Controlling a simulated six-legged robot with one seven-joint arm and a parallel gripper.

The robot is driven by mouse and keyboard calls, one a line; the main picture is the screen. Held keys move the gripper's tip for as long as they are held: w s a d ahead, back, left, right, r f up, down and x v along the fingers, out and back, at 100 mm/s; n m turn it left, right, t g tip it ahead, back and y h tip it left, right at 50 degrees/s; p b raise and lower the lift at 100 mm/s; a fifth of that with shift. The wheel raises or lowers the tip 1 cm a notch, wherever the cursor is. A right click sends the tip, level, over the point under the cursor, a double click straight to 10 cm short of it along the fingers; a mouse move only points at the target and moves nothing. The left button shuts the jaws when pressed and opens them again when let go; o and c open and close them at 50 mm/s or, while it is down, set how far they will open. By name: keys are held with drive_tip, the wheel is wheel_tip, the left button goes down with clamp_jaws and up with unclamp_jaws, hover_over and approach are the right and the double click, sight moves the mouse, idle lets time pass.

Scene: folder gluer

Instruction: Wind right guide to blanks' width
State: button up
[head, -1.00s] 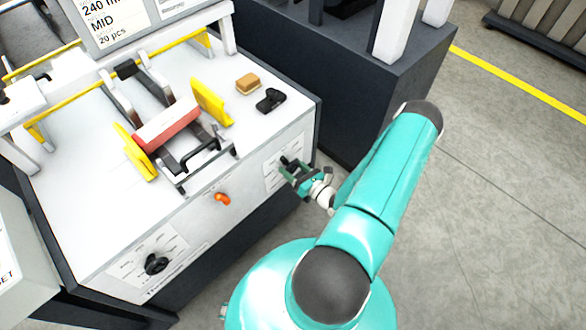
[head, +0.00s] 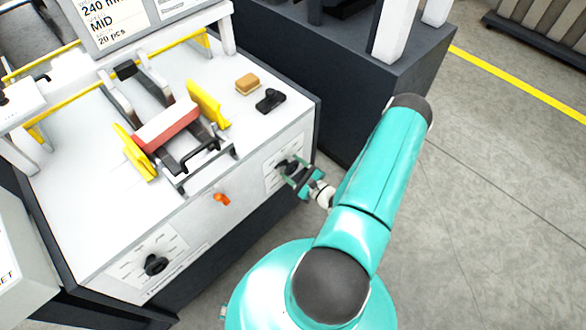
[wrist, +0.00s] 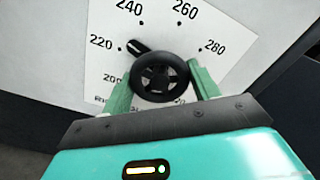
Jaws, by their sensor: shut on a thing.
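The right guide (head: 207,103) is a yellow upright plate at the right end of the red-topped stack of blanks (head: 166,128). Whether it touches the stack I cannot tell. The left guide (head: 133,152) is a matching yellow plate at the other end. My gripper (head: 298,178) is at the machine's front panel. In the wrist view its green fingers (wrist: 161,84) are shut on the round black knob (wrist: 160,76), one on each side. The knob's pointer aims up and left, between the 220 and 240 marks, nearer 220.
A sign (head: 103,22) reads 240, MID, 20 pcs. A tan block (head: 247,84) and a black object (head: 270,100) lie on the tabletop. Grey floor lies open to the right.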

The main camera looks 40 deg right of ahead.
drive_tip(key=n, duration=1.2)
drive_tip(key=shift+s, duration=0.1)
idle(0.5)
drive_tip(key=o, duration=1)
drive_tip(key=shift+c, duration=0.2)
drive_tip(key=s, duration=1.3)
drive_tip(key=shift+s+d, duration=0.25)
drive_tip(key=shift+s, duration=0.1)
